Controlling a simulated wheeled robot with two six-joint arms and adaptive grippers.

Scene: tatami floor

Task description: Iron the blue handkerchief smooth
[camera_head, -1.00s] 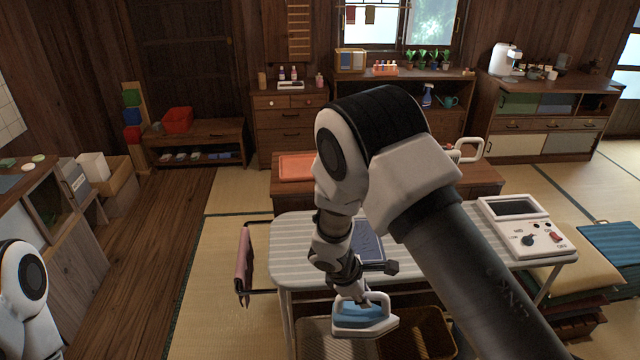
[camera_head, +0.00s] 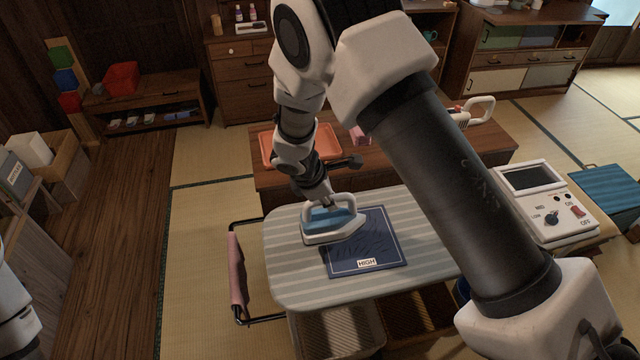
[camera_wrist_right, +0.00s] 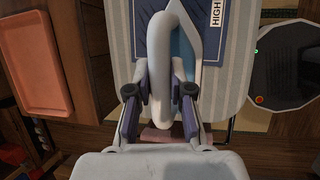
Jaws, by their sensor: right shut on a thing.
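The blue handkerchief (camera_head: 372,253) lies on the striped ironing board (camera_head: 290,275). It has a white border line, dark crease-like marks and a tag reading HIGH. My right gripper (camera_head: 325,203) is shut on the handle of a white and blue iron (camera_head: 318,238). The iron is at the handkerchief's left edge, partly over it; I cannot tell whether its sole touches the cloth. In the right wrist view, the gripper (camera_wrist_right: 160,92) grips the iron's white handle (camera_wrist_right: 163,60), with the handkerchief (camera_wrist_right: 152,45) beyond. My left gripper is out of view; only part of my left arm shows.
A control box (camera_head: 540,212) with a screen, a dial marked LOW and HIGH, and a red switch stands at the board's right. A wooden table (camera_head: 270,187) with an orange tray (camera_head: 268,150) is behind the board.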

